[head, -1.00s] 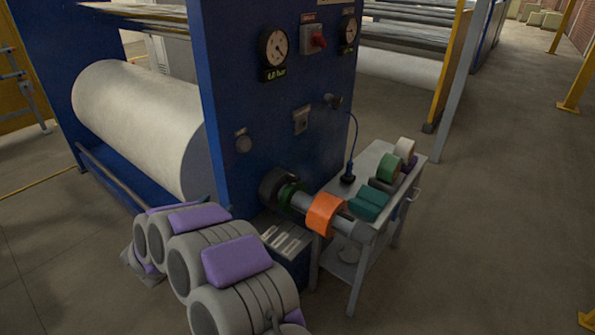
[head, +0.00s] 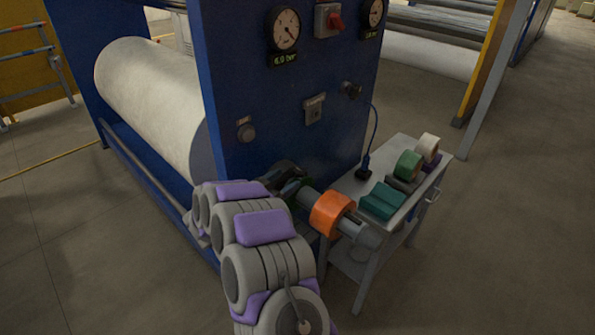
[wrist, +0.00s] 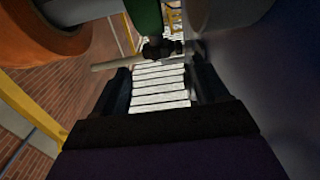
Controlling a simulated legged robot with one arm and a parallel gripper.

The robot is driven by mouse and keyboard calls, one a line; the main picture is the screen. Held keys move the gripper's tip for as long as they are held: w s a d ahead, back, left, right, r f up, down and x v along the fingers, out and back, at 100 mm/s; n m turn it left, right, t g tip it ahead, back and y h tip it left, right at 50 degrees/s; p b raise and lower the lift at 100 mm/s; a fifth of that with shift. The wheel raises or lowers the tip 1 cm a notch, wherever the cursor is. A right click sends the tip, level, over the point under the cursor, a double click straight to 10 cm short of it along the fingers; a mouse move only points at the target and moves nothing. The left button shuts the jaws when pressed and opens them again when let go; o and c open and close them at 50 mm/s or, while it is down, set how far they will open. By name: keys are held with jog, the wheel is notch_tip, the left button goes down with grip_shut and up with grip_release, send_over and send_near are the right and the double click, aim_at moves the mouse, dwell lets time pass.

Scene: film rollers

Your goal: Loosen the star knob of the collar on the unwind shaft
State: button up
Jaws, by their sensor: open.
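The unwind shaft (head: 352,228) sticks out of the blue machine frame and carries an orange ring (head: 331,214). The green collar (head: 292,188) sits further in, mostly hidden in the head view. In the wrist view the green collar (wrist: 144,18) is at the top, with the dark star knob (wrist: 160,48) just below it and the orange ring (wrist: 45,32) at upper left. My gripper (wrist: 160,72) is open, its dark fingers on either side of the view. The knob appears between and beyond the fingertips; contact is not visible. In the head view I cannot clearly make out the fingers.
The blue machine panel (head: 290,110) stands close behind the shaft. A grey cart (head: 405,222) with teal blocks (head: 382,201) and tape rolls (head: 408,164) stands right of it. A large white roll (head: 150,100) is at left. Floor at far right is clear.

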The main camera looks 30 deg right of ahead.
aim_at(304, 168)
jog(key=x, duration=0.6)
jog(key=s+f+x, duration=0.1)
jog(key=x, duration=0.2)
jog(key=shift+s+d+b, duration=0.1)
jog(key=shift+d+b, duration=0.05)
jog(key=shift+b, duration=0.15)
jog(key=shift+w+r, duration=0.2)
jog(key=a, duration=0.3)
jog(key=shift+w+a+r, duration=0.15)
jog(key=shift+w+r, duration=0.2)
jog(key=shift+r, duration=0.05)
jog(key=d, duration=0.5)
jog(key=shift+f, duration=0.25)
jog(key=shift+a+r, duration=0.15)
jog(key=shift+a, duration=0.95)
jog(key=c, duration=0.6)
jog(key=shift+d, duration=0.15)
jog(key=c, duration=0.4)
jog(key=shift+o, duration=0.2)
